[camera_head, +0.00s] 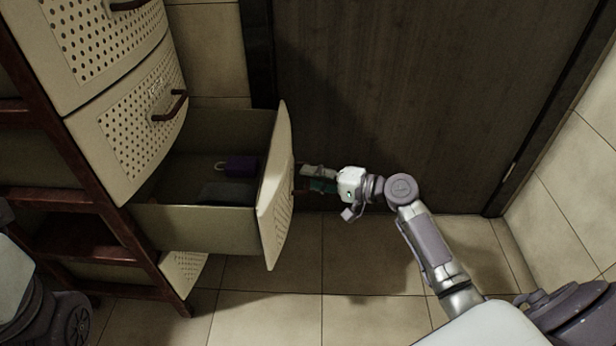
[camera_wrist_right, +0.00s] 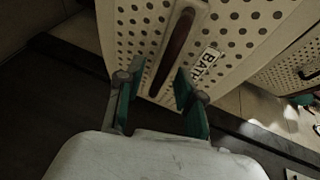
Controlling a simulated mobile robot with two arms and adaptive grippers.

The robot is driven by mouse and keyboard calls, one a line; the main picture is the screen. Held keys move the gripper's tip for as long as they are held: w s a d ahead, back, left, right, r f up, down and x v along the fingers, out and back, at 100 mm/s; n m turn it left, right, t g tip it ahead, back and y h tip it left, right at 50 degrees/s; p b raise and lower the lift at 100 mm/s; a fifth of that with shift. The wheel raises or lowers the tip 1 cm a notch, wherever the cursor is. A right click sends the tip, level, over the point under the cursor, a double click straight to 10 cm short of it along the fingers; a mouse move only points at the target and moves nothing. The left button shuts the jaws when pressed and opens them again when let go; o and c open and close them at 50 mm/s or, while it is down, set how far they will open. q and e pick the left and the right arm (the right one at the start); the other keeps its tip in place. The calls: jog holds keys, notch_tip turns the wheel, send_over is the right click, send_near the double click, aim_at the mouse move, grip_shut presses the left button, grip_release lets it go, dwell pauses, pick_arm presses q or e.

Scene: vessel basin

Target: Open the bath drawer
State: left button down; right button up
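The bath drawer (camera_head: 275,190) is pulled well out of the cabinet, its inside showing from above in the head view. In the right wrist view its perforated cream front (camera_wrist_right: 135,30) carries a "BATH" label (camera_wrist_right: 204,65) and a dark reddish bar handle (camera_wrist_right: 174,50). My right gripper (camera_head: 310,180) is at the outer side of this front. In the wrist view its green-padded fingers (camera_wrist_right: 157,95) stand apart, with the handle's lower end between and just beyond their tips; I see no clear contact. My left gripper is not in view.
A purple item (camera_head: 242,166) and a flat grey item (camera_head: 226,193) lie inside the drawer. Closed perforated drawers (camera_head: 130,125) are above it in a reddish-brown frame (camera_head: 75,165). A dark door (camera_head: 430,90) stands behind. The tiled floor (camera_head: 345,265) in front is clear.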

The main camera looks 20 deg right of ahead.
jog(key=v, duration=1)
jog(key=shift+s, duration=0.25)
jog(key=shift+d, duration=0.2)
